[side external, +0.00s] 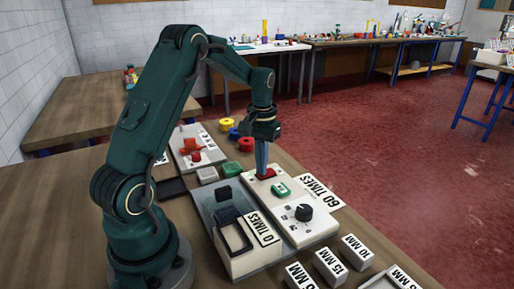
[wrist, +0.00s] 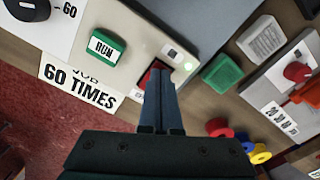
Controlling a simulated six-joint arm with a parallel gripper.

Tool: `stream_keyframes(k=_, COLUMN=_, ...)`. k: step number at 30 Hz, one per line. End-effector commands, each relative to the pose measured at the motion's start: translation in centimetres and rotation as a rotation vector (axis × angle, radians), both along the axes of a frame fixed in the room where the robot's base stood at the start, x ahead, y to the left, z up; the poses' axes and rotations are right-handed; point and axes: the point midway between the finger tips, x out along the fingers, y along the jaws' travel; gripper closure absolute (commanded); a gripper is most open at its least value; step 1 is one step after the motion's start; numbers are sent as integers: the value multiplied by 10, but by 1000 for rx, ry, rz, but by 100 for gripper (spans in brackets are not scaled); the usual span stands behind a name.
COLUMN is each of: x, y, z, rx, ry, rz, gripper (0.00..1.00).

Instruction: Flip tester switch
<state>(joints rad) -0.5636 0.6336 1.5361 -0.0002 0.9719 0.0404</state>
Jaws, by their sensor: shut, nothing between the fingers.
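The tester (side external: 318,226) is a pale sloped panel on the bench, with a green RUN button (side external: 281,189), a black dial (side external: 304,212) and a red switch (side external: 269,174) at its far end. The red switch also shows in the wrist view (wrist: 147,78), partly hidden behind my fingers. My gripper (side external: 262,171) points down with its fingers shut together and empty, its tips at the red switch. In the wrist view the closed fingertips (wrist: 160,70) overlap the switch; I cannot tell whether they press on it.
A grey tray section (side external: 213,192) with black parts adjoins the tester, and a "60 TIMES" label (side external: 322,190) lies beside it. A second panel with a red part (side external: 190,145), green and grey blocks, and coloured spools (side external: 245,144) stand beyond. White MM blocks (side external: 329,264) are in front.

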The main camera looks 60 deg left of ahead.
Motion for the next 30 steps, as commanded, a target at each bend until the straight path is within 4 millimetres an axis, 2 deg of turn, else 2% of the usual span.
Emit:
stream_keyframes(k=5, x=0, y=0, z=2, rx=1, ry=-2, rz=0, gripper=100)
stream_keyframes(k=30, x=0, y=0, z=65, rx=1, ry=-2, rz=0, gripper=100)
